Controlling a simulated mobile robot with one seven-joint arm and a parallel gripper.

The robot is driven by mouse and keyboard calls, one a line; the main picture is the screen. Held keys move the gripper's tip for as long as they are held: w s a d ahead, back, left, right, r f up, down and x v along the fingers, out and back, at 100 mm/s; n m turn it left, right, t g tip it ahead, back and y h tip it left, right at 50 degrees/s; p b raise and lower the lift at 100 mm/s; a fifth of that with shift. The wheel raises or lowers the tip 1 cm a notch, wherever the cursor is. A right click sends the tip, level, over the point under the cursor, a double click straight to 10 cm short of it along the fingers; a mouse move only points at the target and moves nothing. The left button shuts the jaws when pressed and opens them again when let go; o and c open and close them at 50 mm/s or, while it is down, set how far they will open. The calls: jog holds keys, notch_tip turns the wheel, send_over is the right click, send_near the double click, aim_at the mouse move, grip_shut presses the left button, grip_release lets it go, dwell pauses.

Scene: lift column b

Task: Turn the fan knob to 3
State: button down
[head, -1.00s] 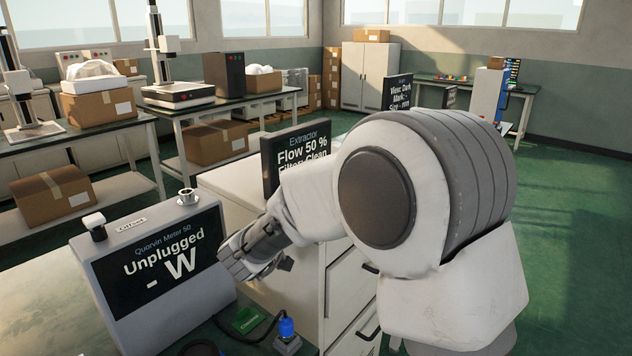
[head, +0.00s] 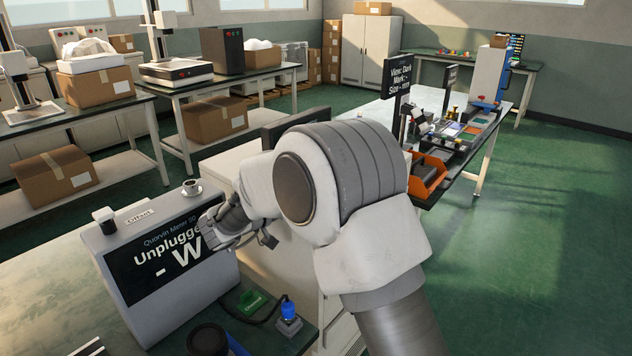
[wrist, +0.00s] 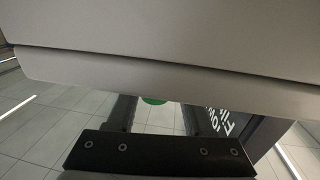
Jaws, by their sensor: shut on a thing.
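The extractor is a pale box (head: 228,167) behind my arm. Its dark display (head: 300,125) is mostly hidden by my arm in the head view; part of its lettering shows tilted in the wrist view (wrist: 228,121). My gripper (head: 215,240) is low beside the box, in front of the meter's screen in the picture. In the wrist view my gripper's two fingers (wrist: 157,103) reach a pale grey panel (wrist: 160,75). A small green rounded thing (wrist: 153,100) shows between them, apparently the fan knob. My gripper is shut on it. The knob's mark and setting are hidden.
A blue plug (head: 288,310) and green block (head: 252,302) are below my gripper. A bench with an orange bin (head: 430,172) stands right. Floor at right is clear.

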jog(key=shift+d, duration=0.2)
jog(key=shift+c, duration=1.8)
grip_release()
jog(key=shift+s, duration=0.1)
jog(key=shift+a, duration=0.2)
jog(key=shift+s+a, duration=0.25)
jog(key=p+v, duration=0.2)
jog(key=v, duration=1.4)
jog(key=shift+a+p, duration=0.2)
jog(key=shift+p, duration=0.1)
jog(key=shift+s+r, duration=0.1)
jog(key=shift+s, duration=0.05)
